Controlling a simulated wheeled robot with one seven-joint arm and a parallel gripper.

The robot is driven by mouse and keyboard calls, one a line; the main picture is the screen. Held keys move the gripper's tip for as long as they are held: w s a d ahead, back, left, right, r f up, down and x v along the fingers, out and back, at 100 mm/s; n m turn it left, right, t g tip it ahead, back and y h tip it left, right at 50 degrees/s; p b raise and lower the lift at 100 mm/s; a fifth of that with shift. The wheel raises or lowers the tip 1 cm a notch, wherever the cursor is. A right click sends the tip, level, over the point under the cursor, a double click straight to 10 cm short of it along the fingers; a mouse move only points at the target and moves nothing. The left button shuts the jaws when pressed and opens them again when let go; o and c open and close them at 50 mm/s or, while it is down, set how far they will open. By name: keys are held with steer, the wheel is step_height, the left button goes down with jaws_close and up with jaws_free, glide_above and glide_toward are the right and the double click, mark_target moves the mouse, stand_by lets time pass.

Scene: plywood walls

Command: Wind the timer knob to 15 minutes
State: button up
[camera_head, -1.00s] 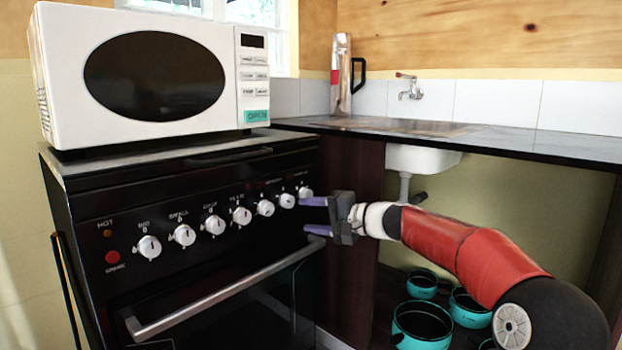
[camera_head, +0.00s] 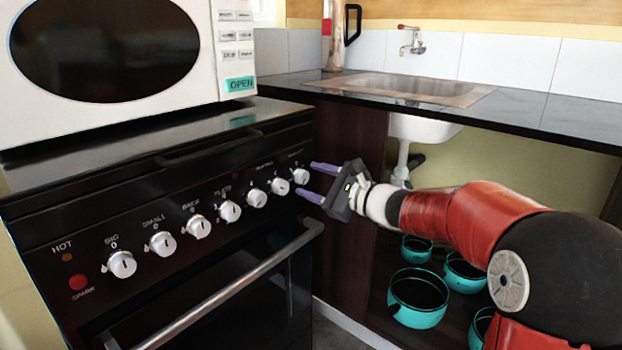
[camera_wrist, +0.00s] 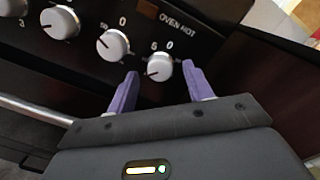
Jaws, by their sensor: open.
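The stove's black front panel carries a row of white knobs. The knob at the right end (camera_head: 300,176) is taken as the timer knob; in the wrist view this knob (camera_wrist: 159,67) has "5" and "0" printed above it. Its exact setting is hard to read. My gripper (camera_head: 307,178) is open, with its two purple fingers pointing at the panel just right of that knob. In the wrist view my gripper (camera_wrist: 159,70) has one fingertip on each side of the knob. I cannot tell whether the fingers touch it.
The neighbouring knob (camera_wrist: 113,45) sits close to the left finger. The oven handle (camera_head: 230,285) runs below the panel. A white microwave (camera_head: 225,40) stands on the stove. A dark counter with a sink (camera_head: 425,87) is at right, with teal pots (camera_head: 419,300) beneath.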

steer(key=shift+w+a, duration=0.3)
steer(key=shift+a, duration=0.15)
steer(key=shift+c, duration=0.2)
steer(key=c, duration=0.9)
stand_by(0.4)
steer(key=o, duration=0.9)
steer(key=shift+o, duration=0.2)
steer(key=shift+d, duration=0.1)
steer(key=v, duration=0.7)
steer(key=shift+s+d, duration=0.25)
steer(key=shift+d, duration=0.05)
steer(key=shift+r, duration=0.1)
